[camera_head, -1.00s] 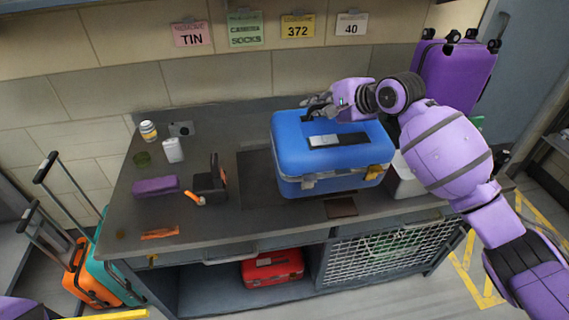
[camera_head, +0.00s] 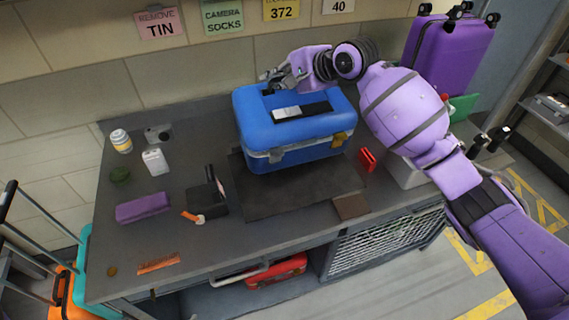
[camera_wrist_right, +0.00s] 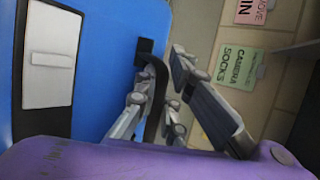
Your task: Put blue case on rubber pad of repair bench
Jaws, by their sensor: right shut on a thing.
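The blue case (camera_head: 290,133) is upright, over the back part of the dark rubber pad (camera_head: 300,190) on the repair bench (camera_head: 228,238). The pad's front part shows bare. I cannot tell whether the case's underside touches the pad. My right gripper (camera_head: 270,84) is shut on the case's black top handle at its back left. In the right wrist view, the fingers (camera_wrist_right: 152,95) close around the handle (camera_wrist_right: 157,112) beside the blue lid (camera_wrist_right: 110,60). My left gripper is not in view.
Left on the bench are a purple pouch (camera_head: 143,207), a black holder (camera_head: 208,194), a white bottle (camera_head: 155,162) and a pill jar (camera_head: 121,141). A small red item (camera_head: 367,159) lies right of the case. A red case (camera_head: 277,270) is on the lower shelf.

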